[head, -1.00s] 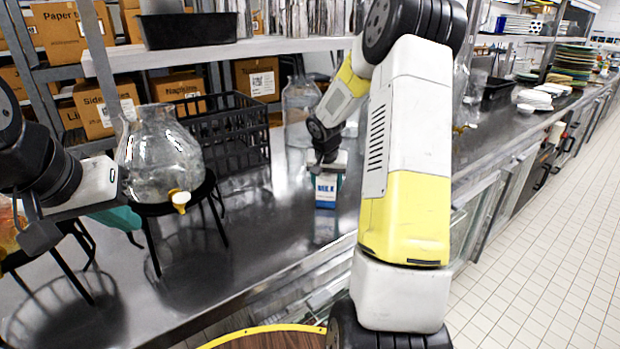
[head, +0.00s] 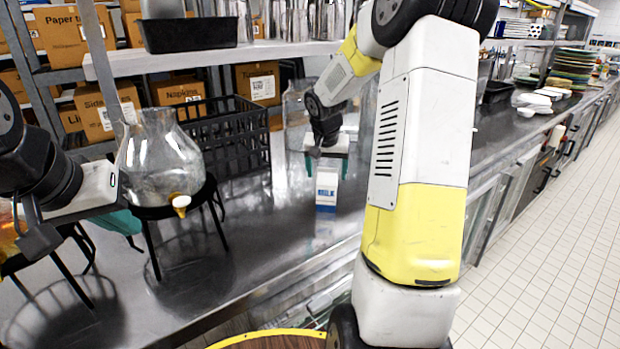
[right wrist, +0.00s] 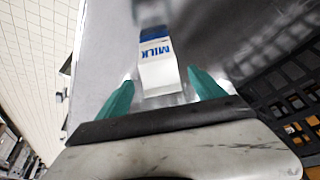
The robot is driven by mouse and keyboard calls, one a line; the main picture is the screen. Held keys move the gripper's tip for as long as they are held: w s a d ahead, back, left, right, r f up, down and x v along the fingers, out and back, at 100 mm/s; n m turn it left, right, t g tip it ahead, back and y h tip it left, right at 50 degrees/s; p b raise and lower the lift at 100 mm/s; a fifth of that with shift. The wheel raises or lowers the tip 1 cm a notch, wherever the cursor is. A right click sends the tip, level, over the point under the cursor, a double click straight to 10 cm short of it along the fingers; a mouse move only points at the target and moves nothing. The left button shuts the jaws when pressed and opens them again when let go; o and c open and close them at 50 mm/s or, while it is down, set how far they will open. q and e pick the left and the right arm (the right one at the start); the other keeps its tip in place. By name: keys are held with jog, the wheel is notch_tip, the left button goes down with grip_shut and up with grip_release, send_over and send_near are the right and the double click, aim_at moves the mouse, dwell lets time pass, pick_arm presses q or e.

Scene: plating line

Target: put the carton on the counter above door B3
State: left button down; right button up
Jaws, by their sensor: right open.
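The white and blue milk carton (head: 327,188) stands upright on the steel counter (head: 262,232) in the head view. My right gripper (head: 328,163) is above it, pointing down, with its fingers apart near the carton's top. In the right wrist view the carton (right wrist: 157,65) shows beyond the open teal fingers of my right gripper (right wrist: 162,88), in line with the gap between them. My left gripper (head: 120,222) is at the far left by the glass dispenser; its fingers are partly hidden. No door label B3 is readable; my right arm hides part of the counter front.
A glass dispenser (head: 158,155) on a black stand is left of the carton. A black crate (head: 232,140) and glass jar (head: 297,112) stand behind. Bare counter lies in front of the carton. Plates and bowls are along the far right counter.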

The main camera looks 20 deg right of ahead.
jog(key=s+a+r+n+t+y, duration=0.1)
jog(key=s+a+r, duration=0.3)
jog(key=s+r, duration=0.25)
jog(key=s+a+r+n, duration=0.2)
jog(key=s+a+r, duration=0.2)
jog(key=s+r, duration=0.25)
jog(key=s+a+n+t+y, duration=0.1)
jog(key=s+a, duration=0.5)
jog(key=s, duration=1)
jog(key=shift+a+n+y, duration=0.2)
jog(key=shift+n+y, duration=0.7)
jog(key=shift+y, duration=0.2)
jog(key=shift+f, duration=0.1)
